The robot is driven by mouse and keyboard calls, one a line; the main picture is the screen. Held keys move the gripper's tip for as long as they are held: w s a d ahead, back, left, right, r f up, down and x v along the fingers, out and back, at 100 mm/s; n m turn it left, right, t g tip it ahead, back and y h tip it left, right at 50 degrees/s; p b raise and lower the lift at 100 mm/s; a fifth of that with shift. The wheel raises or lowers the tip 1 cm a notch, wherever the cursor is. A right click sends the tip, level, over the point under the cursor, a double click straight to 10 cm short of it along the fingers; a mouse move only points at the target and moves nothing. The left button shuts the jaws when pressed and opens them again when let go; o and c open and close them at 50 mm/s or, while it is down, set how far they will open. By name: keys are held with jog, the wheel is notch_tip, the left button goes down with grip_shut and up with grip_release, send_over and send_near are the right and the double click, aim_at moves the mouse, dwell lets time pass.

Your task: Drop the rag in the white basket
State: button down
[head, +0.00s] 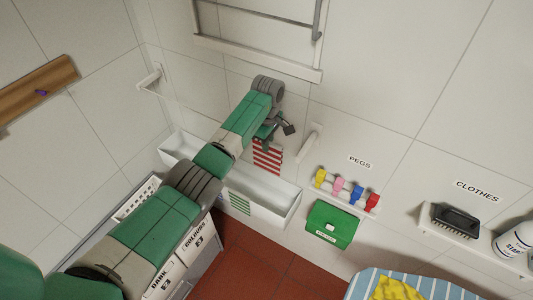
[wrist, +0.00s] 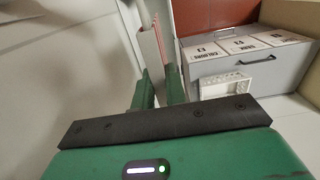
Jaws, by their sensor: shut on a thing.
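The rag (head: 267,157), with red and white stripes, hangs below my gripper (head: 277,130) near the tiled wall, just above the white trough. My gripper is shut on the rag. In the wrist view the two green fingers of my gripper (wrist: 159,88) are close together, and a thin pale strip with a reddish edge shows beyond them; I cannot tell how much of it is rag. A white slotted basket (head: 136,197) is at the left, partly hidden by my arm. A white basket also shows in the wrist view (wrist: 224,86), low beside a grey drawer unit.
A white wall trough (head: 266,188) with a green-striped patch on its front lies below my gripper. Labelled white bins (head: 165,278) stand at lower left. Pegs (head: 345,188), a green box (head: 331,228) and a wall bar (head: 309,143) are to the right. A frame (head: 262,65) hangs above.

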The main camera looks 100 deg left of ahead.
jog(key=shift+r+p, duration=4.6)
jog(key=shift+r, duration=0.2)
jog(key=shift+r+p, duration=0.45)
jog(key=shift+r, duration=0.5)
jog(key=shift+r, duration=0.1)
jog(key=shift+r, duration=2.9)
